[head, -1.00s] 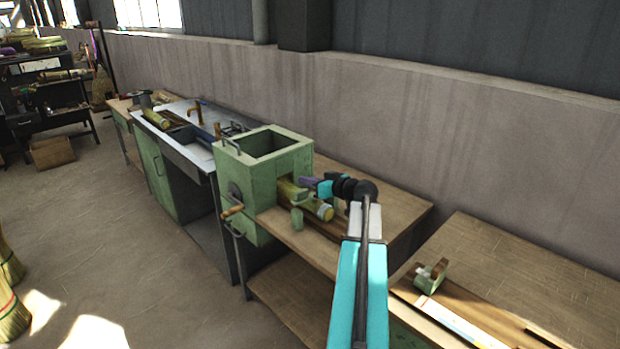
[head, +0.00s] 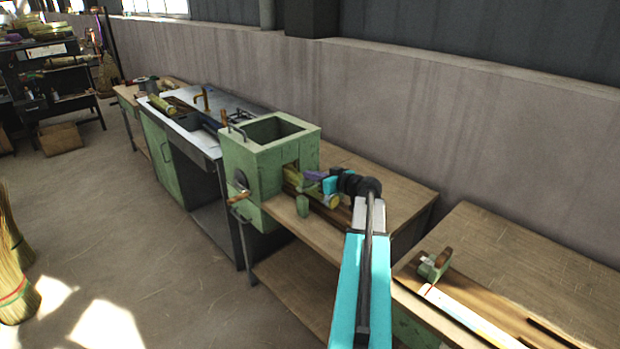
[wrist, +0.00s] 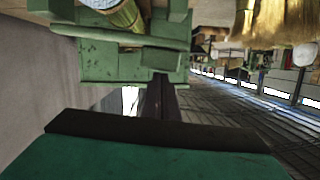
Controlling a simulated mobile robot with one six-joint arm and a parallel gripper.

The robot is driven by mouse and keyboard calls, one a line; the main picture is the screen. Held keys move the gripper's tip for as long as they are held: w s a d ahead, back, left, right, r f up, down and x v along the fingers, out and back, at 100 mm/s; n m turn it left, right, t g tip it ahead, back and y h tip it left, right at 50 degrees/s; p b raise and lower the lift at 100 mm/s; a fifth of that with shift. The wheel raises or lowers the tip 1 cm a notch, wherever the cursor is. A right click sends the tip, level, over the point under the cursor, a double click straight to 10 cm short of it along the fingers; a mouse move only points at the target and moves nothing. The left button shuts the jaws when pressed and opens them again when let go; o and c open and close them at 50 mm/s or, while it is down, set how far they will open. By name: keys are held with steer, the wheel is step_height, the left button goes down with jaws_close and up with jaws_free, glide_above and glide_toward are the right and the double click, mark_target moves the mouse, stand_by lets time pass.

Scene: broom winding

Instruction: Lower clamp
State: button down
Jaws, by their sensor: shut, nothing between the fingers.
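A green box-shaped machine (head: 268,158) with an open top stands on the wooden bench. A yellow-green bundle (head: 331,201) sticks out of its right side; part of it also shows in the wrist view (wrist: 127,14). A small green upright block (head: 303,206) stands at the near side of the bundle. I cannot tell for sure which green part is the clamp. My gripper (head: 319,180) is shut and empty, with its purple and teal tip over the bundle, just right of the machine. It hides part of the bundle; contact cannot be told. A green bar (wrist: 115,37) crosses the bundle in the wrist view.
A crank with a wooden grip (head: 239,197) juts from the machine's front. A metal-topped counter (head: 190,122) stands to the left. A second bench (head: 520,255) with a small green block (head: 434,264) is at the right. The wall runs close behind; the floor in front is open.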

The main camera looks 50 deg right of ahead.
steer(key=shift+a+f+n+b, duration=0.3)
steer(key=shift+f+b, duration=0.35)
steer(key=shift+b, duration=1.35)
steer(key=shift+a+f+n+b, duration=0.25)
steer(key=shift+f+b, duration=0.35)
steer(key=shift+b, duration=1.35)
steer(key=shift+b, duration=0.3)
steer(key=shift+f, duration=0.1)
steer(key=s+r+b, duration=0.1)
steer(key=s+r, duration=0.6)
steer(key=s, duration=0.2)
steer(key=shift+s+a+h, duration=0.3)
steer(key=shift+s+h, duration=0.05)
steer(key=shift+h, duration=0.05)
steer(key=shift+w, duration=0.1)
